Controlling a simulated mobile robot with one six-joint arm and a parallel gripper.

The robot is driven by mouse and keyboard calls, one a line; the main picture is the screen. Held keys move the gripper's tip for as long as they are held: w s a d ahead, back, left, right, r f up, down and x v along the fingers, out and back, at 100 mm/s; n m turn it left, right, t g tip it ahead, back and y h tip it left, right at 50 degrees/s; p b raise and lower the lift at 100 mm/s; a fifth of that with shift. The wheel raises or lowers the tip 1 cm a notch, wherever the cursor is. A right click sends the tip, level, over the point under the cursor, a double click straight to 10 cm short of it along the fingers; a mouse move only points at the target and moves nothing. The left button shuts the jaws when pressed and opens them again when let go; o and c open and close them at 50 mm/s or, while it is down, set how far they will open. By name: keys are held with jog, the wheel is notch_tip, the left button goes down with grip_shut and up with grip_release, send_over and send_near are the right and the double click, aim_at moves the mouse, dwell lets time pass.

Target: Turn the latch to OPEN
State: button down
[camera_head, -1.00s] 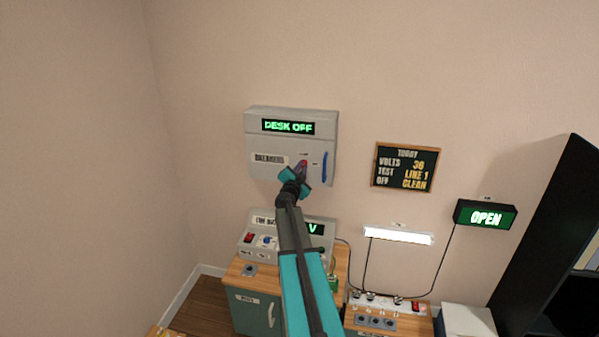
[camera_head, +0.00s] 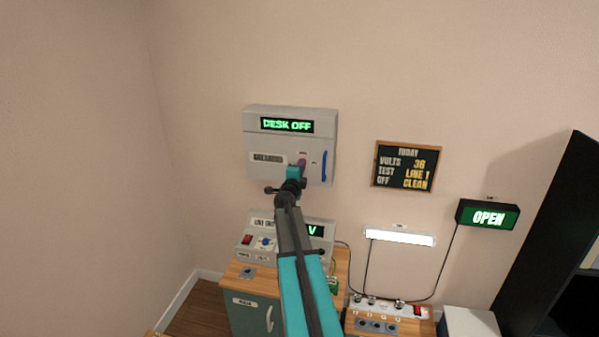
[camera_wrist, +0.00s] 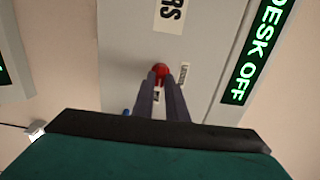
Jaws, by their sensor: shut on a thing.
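The latch is a small red knob (camera_wrist: 160,70) on the front of the grey breaker box (camera_head: 255,143). In the wrist view my gripper (camera_wrist: 161,80) has its two dark fingers shut on the red knob, with small labels close beside it. In the head view my gripper (camera_head: 301,164) is at the lower middle of the box, and the wrist covers much of the latch. The box's display (camera_head: 287,125) reads DESK OFF. The small label texts are too blurred to read fully.
A blue handle (camera_head: 324,166) is at the box's right edge, close to my gripper. Below stand a grey console (camera_head: 257,252) and a green cabinet (camera_head: 246,312). A chalkboard (camera_head: 406,167) and a lit OPEN sign (camera_head: 487,215) hang at the right.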

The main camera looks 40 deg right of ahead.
jog(key=shift+s+d+r, duration=0.1)
jog(key=shift+d+r, duration=0.1)
dwell(0.3)
jog(key=c, duration=1.8)
grip_release()
jog(key=shift+f, duration=0.1)
jog(key=shift+o, duration=0.2)
jog(key=shift+a, duration=0.1)
jog(key=shift+a+f, duration=0.1)
jog(key=b+v, duration=0.2)
jog(key=v, duration=1.1)
jog(key=shift+a, duration=0.25)
jog(key=shift+s, duration=0.15)
